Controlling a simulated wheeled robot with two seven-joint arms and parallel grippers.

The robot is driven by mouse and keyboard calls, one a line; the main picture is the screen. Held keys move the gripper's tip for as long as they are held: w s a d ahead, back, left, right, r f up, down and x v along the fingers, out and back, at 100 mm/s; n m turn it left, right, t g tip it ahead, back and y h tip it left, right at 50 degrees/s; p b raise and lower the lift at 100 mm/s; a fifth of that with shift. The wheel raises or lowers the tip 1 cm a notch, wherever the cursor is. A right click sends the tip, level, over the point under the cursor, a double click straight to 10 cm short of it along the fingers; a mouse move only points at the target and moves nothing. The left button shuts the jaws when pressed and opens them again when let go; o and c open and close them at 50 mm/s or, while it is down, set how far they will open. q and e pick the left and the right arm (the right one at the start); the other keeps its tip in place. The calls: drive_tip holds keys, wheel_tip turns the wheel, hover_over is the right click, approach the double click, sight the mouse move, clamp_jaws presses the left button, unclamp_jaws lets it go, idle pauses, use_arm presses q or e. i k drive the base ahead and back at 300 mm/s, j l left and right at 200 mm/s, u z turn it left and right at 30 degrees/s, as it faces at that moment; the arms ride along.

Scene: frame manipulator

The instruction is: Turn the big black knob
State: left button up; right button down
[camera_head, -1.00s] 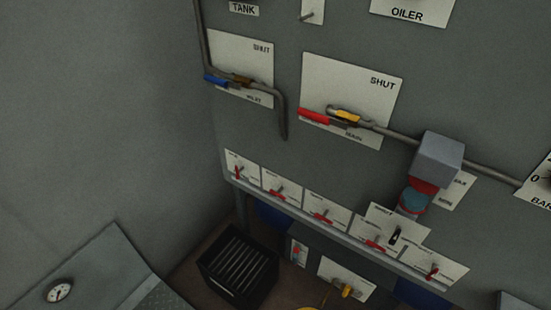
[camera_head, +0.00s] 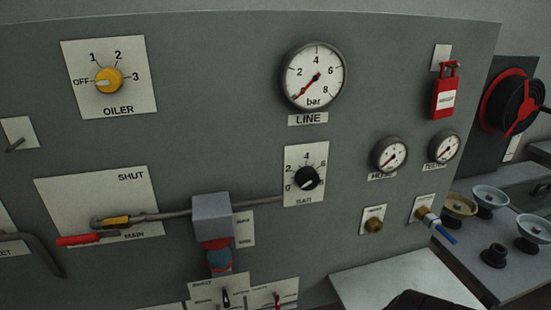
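A round black knob (camera_head: 308,178) with a white pointer mark sits on a white plate labelled BAR, near the middle of the grey panel. Its scale has numbers around it, and the pointer is turned toward the lower left, near the 0. The knob is unobstructed and nothing touches it.
The LINE gauge (camera_head: 314,76) is above the knob. A grey box (camera_head: 213,216) on a pipe is to its left. A yellow OILER knob (camera_head: 109,80) is at upper left. A black reel with red arms (camera_head: 511,101) is at right. A pale surface (camera_head: 385,280) juts out below.

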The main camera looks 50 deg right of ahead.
sight(308, 178)
drive_tip(key=z, duration=0.4)
drive_tip(key=l+z, duration=0.1)
drive_tip(key=z, duration=0.7)
drive_tip(key=i+l+z, duration=0.1)
drive_tip(key=z, duration=0.3)
